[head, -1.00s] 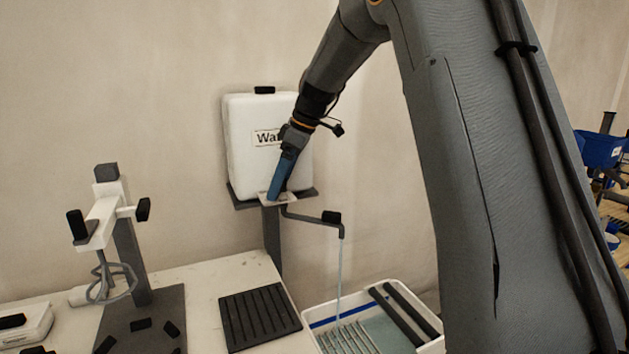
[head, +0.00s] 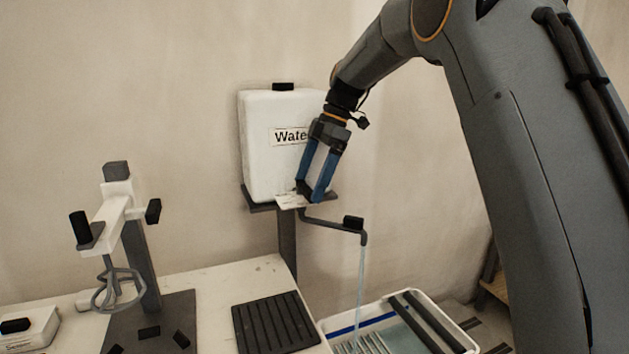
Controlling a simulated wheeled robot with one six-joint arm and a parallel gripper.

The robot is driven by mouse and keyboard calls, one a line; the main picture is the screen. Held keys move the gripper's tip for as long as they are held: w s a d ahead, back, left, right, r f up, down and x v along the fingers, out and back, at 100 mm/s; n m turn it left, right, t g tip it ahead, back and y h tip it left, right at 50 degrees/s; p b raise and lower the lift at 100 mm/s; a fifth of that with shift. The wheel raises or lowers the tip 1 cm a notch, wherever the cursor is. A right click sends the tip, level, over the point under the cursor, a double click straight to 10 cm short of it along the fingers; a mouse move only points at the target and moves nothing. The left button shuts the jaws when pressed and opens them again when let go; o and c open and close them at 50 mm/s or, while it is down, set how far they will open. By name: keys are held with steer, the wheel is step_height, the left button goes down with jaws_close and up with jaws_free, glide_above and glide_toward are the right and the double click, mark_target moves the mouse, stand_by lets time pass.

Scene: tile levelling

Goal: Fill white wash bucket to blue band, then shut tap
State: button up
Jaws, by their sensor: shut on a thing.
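The white water tank (head: 258,150) stands on a dark shelf against the wall. Its tap has a dark pipe (head: 330,224) with a black piece (head: 353,222) near the spout end. A thin stream of water (head: 360,275) falls from the spout into the white wash bucket (head: 455,335). The bucket's blue band (head: 352,329) shows on its inner far wall. Pale water or ribs show below the band; the exact level is unclear. My gripper (head: 311,193) has its blue fingers at the tank's lower front, shut on a small dark tap part between the tips, which is mostly hidden.
Dark rollers (head: 425,320) lie across the bucket. A black ribbed mat (head: 272,322) lies on the pale bench (head: 215,290). A mixer stand with a whisk (head: 120,285) stands at left. A white box (head: 28,335) sits at the bench's far left.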

stand_by(0.3)
steer(key=o, duration=1.2)
steer(key=shift+a, duration=0.1)
steer(key=shift+r, duration=0.1)
steer(key=shift+b+v, duration=0.85)
steer(key=shift+v, duration=3)
